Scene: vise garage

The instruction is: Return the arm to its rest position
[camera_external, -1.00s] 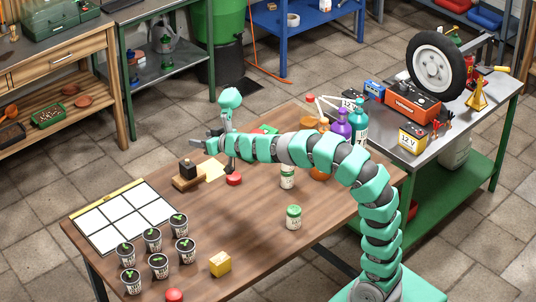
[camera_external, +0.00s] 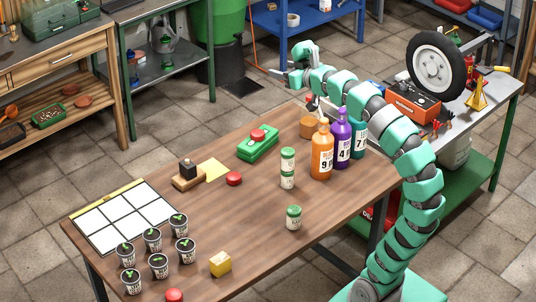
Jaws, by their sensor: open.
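My teal segmented arm rises from its base at the lower right and arches up and back to the left over the table's far right corner. My gripper (camera_external: 287,77) is at the arm's far end, above and beyond the table's back edge. It is open and holds nothing that I can see. The wooden table (camera_external: 235,225) lies below and to the left of the arm. The arm passes close behind the orange bottle (camera_external: 322,152), purple bottle (camera_external: 343,138) and teal bottle (camera_external: 359,140), partly hiding the teal one.
A green box (camera_external: 258,145) with a red lid on top, stacked jars (camera_external: 288,168), a lone jar (camera_external: 293,217), seedling cups (camera_external: 158,264) and a white grid tray (camera_external: 112,232) stand on the table. A metal bench (camera_external: 480,110) with a wheel (camera_external: 436,66) is at right.

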